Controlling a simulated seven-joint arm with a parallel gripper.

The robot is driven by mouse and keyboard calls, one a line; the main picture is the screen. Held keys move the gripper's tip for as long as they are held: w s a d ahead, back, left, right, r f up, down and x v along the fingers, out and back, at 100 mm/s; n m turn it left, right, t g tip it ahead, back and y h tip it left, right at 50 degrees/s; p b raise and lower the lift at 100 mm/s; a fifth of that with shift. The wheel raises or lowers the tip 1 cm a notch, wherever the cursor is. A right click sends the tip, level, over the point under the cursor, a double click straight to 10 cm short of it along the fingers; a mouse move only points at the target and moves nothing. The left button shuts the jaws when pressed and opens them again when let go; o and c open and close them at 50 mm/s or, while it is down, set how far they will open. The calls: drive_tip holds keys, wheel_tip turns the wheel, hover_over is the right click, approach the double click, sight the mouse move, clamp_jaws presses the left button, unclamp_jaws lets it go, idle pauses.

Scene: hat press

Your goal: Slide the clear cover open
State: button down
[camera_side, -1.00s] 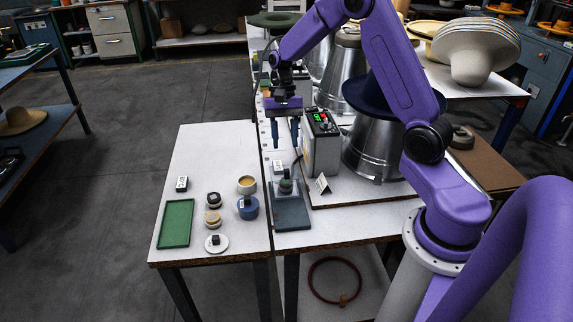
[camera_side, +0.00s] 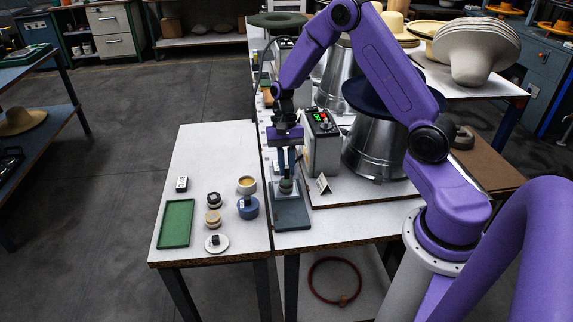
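The clear cover (camera_side: 276,191) is a small see-through box, hard to make out, on the dark grey base (camera_side: 291,217) near the front of the right table. A dark green knob-like piece (camera_side: 286,187) shows at the cover. My gripper (camera_side: 287,174) points straight down just above this piece, its two blue fingers close together with a narrow gap. The fingertips are at or just behind the top of the piece; I cannot tell whether they touch or grip it.
A control box (camera_side: 322,145) with a green display stands close right of my gripper, with a small white sign (camera_side: 323,184) before it. A steel hat press (camera_side: 375,150) stands further right. A green tray (camera_side: 176,223) and several small pots occupy the left table.

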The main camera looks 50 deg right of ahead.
drive_tip(key=s+a, duration=0.6)
idle(0.4)
drive_tip(key=shift+a, duration=0.1)
drive_tip(key=c, duration=1.1)
unclamp_jaws()
wheel_tip(320, 180, up, 16)
hover_over(288, 182)
drive_tip(key=shift+w+r, duration=0.1)
drive_tip(key=shift+w, duration=0.05)
